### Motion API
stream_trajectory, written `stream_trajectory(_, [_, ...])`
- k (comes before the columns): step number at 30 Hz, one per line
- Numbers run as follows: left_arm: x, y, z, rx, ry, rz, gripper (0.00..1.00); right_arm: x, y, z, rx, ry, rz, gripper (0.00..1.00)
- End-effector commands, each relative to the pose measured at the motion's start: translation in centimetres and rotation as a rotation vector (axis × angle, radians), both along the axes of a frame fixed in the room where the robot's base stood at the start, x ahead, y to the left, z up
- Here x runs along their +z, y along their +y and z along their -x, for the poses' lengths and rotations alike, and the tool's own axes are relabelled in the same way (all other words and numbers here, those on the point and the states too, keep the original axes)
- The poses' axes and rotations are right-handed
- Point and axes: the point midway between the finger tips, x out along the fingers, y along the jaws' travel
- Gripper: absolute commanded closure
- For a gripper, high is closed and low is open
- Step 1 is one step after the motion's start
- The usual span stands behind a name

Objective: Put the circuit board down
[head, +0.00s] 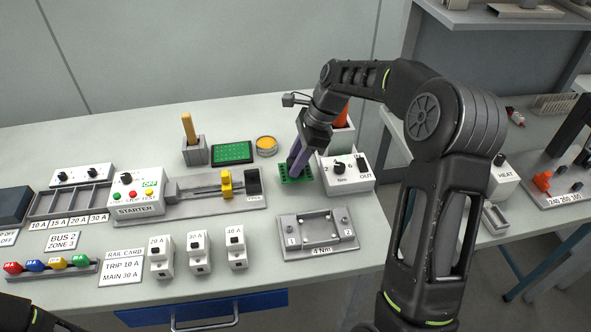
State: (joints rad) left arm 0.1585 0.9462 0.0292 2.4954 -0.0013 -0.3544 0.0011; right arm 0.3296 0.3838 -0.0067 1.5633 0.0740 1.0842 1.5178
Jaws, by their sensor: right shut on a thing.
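A small green circuit board (297,179) is at my right gripper (296,173), left of the white torque box with a knob. The gripper points down and its jaws are shut on the board. Whether the board touches the table top or hangs just above it I cannot tell. A grey fixture plate (319,247) labelled "4 Nm", with posts marked 1 and 2, lies in front of the gripper and holds no green board. A dark part of my left arm shows at the bottom left corner; my left gripper is out of view.
The torque box (345,172) stands close right of the gripper. A green mat (232,152), a yellow tin (266,145) and a starter rail (205,188) stand to the left. Three breakers (198,252) stand at the front. Table is clear between fixture and breakers.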

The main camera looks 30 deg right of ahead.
Motion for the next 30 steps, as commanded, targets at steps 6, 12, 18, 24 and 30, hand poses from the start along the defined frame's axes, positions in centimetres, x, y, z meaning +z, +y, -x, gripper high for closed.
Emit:
stream_trajectory(6, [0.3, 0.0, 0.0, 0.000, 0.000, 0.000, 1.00, -3.0, 0.0, 0.1, 0.001, 0.002, -0.001, 1.00])
stream_trajectory(12, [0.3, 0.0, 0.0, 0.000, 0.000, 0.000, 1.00, -3.2, 0.0, 0.0, 0.000, -0.001, 0.000, 1.00])
stream_trajectory(18, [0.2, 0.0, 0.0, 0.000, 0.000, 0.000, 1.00, -3.6, 0.0, 0.0, 0.000, 0.000, 0.000, 1.00])
stream_trajectory(24, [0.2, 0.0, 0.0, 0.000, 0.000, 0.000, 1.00, -3.5, 0.0, 0.0, 0.000, 0.000, 0.000, 0.57])
stream_trajectory(30, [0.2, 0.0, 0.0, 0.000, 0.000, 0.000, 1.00, -3.5, 0.0, 0.0, 0.000, 0.000, 0.000, 0.49])
